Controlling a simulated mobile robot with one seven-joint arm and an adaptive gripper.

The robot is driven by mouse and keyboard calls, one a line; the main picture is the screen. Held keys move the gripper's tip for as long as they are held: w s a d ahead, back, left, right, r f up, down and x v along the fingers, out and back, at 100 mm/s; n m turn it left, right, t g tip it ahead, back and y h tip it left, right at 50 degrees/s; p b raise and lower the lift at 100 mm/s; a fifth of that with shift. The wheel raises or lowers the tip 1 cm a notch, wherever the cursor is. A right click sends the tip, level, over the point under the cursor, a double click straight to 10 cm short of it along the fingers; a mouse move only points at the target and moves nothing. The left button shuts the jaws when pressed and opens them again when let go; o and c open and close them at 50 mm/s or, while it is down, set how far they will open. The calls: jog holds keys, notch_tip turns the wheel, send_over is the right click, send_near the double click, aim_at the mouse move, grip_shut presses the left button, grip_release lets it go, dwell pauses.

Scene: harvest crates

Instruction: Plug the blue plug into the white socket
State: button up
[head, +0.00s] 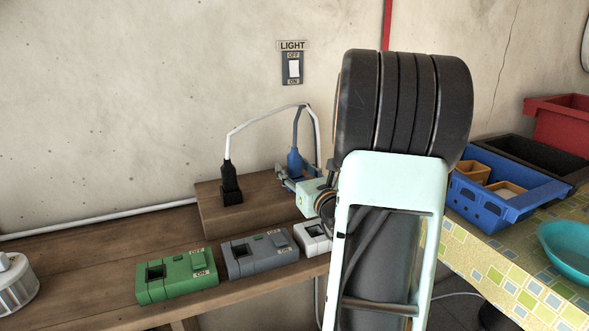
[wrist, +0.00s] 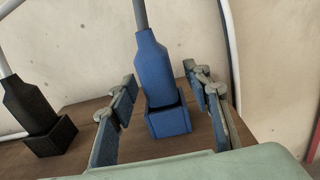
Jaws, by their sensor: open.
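The blue plug (head: 294,161) stands upright with its cord up, on the wooden block at the back of the bench. In the wrist view the blue plug (wrist: 157,85) sits between my two open fingers, with a gap on each side. My gripper (head: 297,180) is open around it; in the wrist view my gripper (wrist: 160,95) shows both fingers apart. The white socket (head: 312,236) is at the right end of the socket row, partly hidden behind my arm.
A black plug (head: 228,180) stands left of the blue one on the wooden block (head: 265,205). A green socket (head: 178,276) and a grey socket (head: 260,254) lie in front. A light switch (head: 292,68) is on the wall. A blue crate (head: 500,190) and a teal bowl (head: 568,252) are at right.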

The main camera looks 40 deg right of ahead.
aim_at(296, 155)
jog(key=shift+c, duration=0.3)
grip_shut()
jog(key=shift+r, duration=0.1)
jog(key=shift+r+p, duration=0.35)
jog(key=shift+r, duration=0.1)
jog(key=r+p, duration=0.2)
jog(key=r, duration=0.1)
jog(key=shift+s+r, duration=0.1)
jog(key=shift+s, duration=0.1)
jog(key=s+r+p, duration=0.6)
jog(key=s+r, duration=0.2)
jog(key=s, duration=0.5)
jog(key=shift+s+a+r+p, duration=0.15)
jog(key=shift+s+r+p, duration=0.2)
jog(key=shift+r, duration=0.05)
jog(key=shift+r, duration=0.1)
